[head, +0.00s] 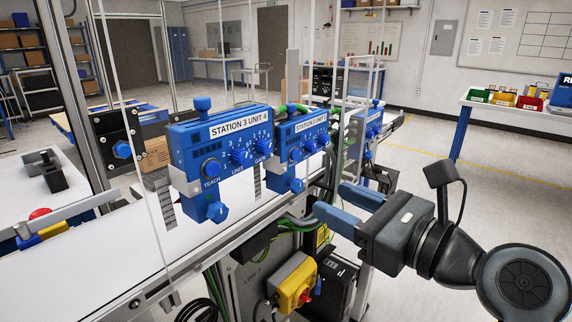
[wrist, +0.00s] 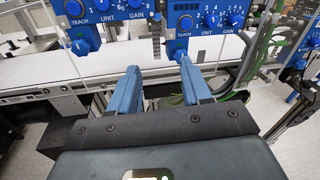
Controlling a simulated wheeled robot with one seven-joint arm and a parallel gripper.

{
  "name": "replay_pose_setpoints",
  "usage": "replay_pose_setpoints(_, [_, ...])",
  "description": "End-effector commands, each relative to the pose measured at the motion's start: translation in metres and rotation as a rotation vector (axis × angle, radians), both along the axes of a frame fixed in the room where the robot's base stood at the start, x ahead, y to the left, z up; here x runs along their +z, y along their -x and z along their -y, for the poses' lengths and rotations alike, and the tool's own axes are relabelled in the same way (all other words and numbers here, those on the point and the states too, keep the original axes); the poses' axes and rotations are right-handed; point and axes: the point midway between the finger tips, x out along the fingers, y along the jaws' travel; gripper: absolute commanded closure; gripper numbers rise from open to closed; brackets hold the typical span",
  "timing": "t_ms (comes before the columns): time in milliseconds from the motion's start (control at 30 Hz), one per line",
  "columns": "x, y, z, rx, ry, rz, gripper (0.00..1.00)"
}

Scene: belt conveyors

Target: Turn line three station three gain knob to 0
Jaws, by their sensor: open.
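A blue control box labelled "STATION 3 UNIT 4" (head: 207,160) is mounted on the conveyor's side in the head view. Its gain knob (head: 264,147) is at the right end of its face, beside the unit knob (head: 241,156). I cannot read its setting.
A second blue box (head: 300,137) stands close to the right of the first, with a third (head: 373,122) beyond. Green and grey cables run between them. A yellow switch box with a red knob (head: 297,284) is below. Clear panels stand around the conveyor. Floor at right is open.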

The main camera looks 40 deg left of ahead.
Motion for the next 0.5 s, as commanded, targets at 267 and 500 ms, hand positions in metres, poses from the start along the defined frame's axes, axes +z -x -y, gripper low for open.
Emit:
replay_pose_setpoints(267, [0.054, 0.012, -0.034, 0.152, -0.069, -0.131, 0.52])
replay_pose_setpoints(500, [0.057, 0.012, -0.061, 0.162, -0.072, -0.14, 0.52])
